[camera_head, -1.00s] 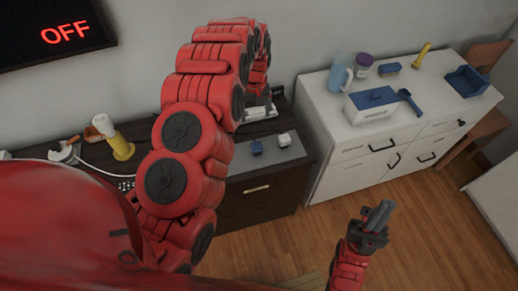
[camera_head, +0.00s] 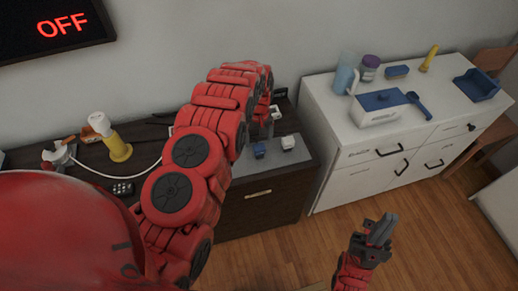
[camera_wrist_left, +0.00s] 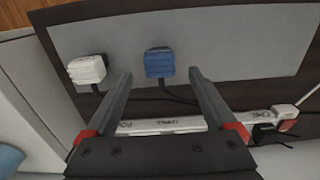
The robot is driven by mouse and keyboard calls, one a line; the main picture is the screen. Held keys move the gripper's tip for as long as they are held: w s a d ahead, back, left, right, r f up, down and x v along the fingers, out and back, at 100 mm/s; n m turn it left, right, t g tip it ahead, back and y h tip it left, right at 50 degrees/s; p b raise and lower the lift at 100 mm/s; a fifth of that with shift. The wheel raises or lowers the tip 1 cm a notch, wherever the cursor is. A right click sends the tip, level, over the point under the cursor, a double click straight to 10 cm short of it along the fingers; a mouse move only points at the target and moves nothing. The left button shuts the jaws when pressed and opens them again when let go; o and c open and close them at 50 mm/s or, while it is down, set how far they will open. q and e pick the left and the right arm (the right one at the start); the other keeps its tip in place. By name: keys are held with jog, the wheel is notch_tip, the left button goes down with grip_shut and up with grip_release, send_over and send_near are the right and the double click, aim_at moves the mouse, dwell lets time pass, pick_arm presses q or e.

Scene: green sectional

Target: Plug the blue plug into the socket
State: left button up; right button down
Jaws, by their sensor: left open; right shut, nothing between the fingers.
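The blue plug (camera_head: 259,151) lies on the grey mat of the dark cabinet, left of a white plug (camera_head: 288,143). In the left wrist view the blue plug (camera_wrist_left: 159,62) appears between and beyond the fingertips of my left gripper (camera_wrist_left: 161,74), which is open and empty. A dark cord runs from the plug. A white power strip (camera_wrist_left: 165,127) with the socket lies behind the fingers, partly hidden by them. In the head view my left arm hides most of the strip. My right gripper (camera_head: 381,230) is shut and empty over the floor, right of the cabinet.
The white plug (camera_wrist_left: 87,69) is close to the left finger in the left wrist view. A red-and-white plug (camera_wrist_left: 287,117) is at the strip's right end. A wall display (camera_head: 60,25) reads OFF.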

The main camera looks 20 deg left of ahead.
aim_at(259, 146)
pick_arm(q)
jog(key=shift+f+p, duration=0.5)
jog(key=shift+f, duration=1.1)
grip_shut()
jog(key=shift+r, duration=0.15)
